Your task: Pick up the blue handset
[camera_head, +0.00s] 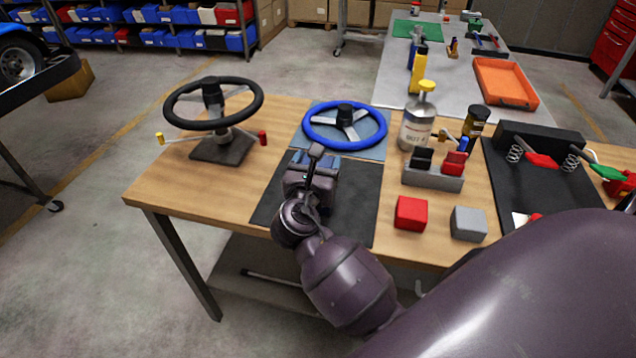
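A grey stand (433,179) on the wooden table holds a black handset-like piece (422,160) and a red one (455,163). A small blue part (464,143) shows behind the red piece. I cannot tell whether it is the blue handset, and no blue handset is clear elsewhere. My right gripper (315,153) is over the black mat, left of the stand and just short of the blue steering wheel. Its fingers are small and partly hidden by its own body, so its opening and any held thing cannot be made out. My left gripper is out of view.
A black steering wheel (213,104) on a stand is at left, and a blue steering wheel (345,125) lies beyond my gripper. A bottle (417,128), a red block (411,213) and a grey block (468,223) surround the stand. A spring board (545,180) is at right.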

